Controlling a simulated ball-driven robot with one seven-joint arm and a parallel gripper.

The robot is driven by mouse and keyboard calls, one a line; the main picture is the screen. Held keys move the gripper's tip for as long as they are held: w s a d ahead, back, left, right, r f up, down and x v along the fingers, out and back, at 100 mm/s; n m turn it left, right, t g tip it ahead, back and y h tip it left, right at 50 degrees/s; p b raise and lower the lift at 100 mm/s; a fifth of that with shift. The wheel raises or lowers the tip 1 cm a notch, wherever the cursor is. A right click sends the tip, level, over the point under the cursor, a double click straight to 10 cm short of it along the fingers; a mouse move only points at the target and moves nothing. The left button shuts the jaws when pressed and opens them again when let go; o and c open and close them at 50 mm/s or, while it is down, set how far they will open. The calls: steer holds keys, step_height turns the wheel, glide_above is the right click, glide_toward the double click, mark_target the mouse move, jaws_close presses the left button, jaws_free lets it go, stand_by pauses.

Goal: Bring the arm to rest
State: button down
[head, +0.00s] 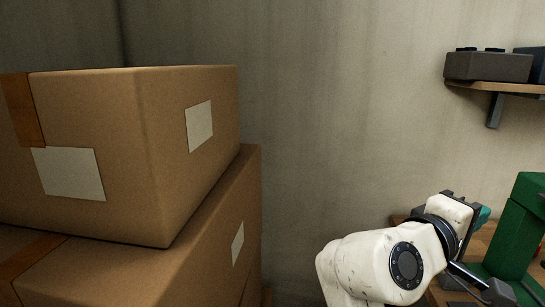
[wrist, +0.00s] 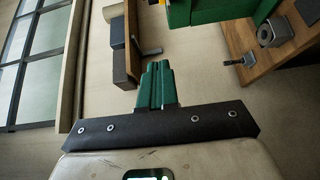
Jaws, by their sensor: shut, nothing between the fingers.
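My gripper (wrist: 158,68) shows in the wrist view with its two green fingers together and nothing between them. In the head view my white arm rises from the bottom edge at the right, bent. The gripper end (head: 483,215) points away to the right, and its teal fingertips are partly hidden behind the wrist. The gripper appears apart from everything around it, though its distance to the green machine (head: 517,235) is hard to judge. In the wrist view the green machine (wrist: 205,12) is beyond the fingertips.
Stacked cardboard boxes (head: 95,150) fill the left. A wall shelf (head: 510,88) holds a dark grey box (head: 488,66) at the upper right. A wooden bench (wrist: 285,50) bears a grey cylindrical part (wrist: 272,32). A window (wrist: 40,60) is at the left. Bare wall lies between boxes and arm.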

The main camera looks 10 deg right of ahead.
steer(key=s+f+y, duration=0.3)
steer(key=f+y, duration=0.2)
steer(key=f, duration=1)
steer(key=s+f+y, duration=0.4)
steer(key=f, duration=1)
steer(key=s+a+f+m+g+y, duration=0.2)
steer(key=s+a+f+y, duration=0.2)
steer(key=s+f, duration=0.3)
steer(key=s+a+f+m+g+y, duration=0.1)
steer(key=s+a+f+g+y, duration=0.1)
steer(key=s+f, duration=0.6)
steer(key=shift+s+a+f+m+y, duration=0.35)
steer(key=shift+s+a+y, duration=0.55)
steer(key=shift+s+a, duration=0.3)
steer(key=shift+w+d, duration=0.1)
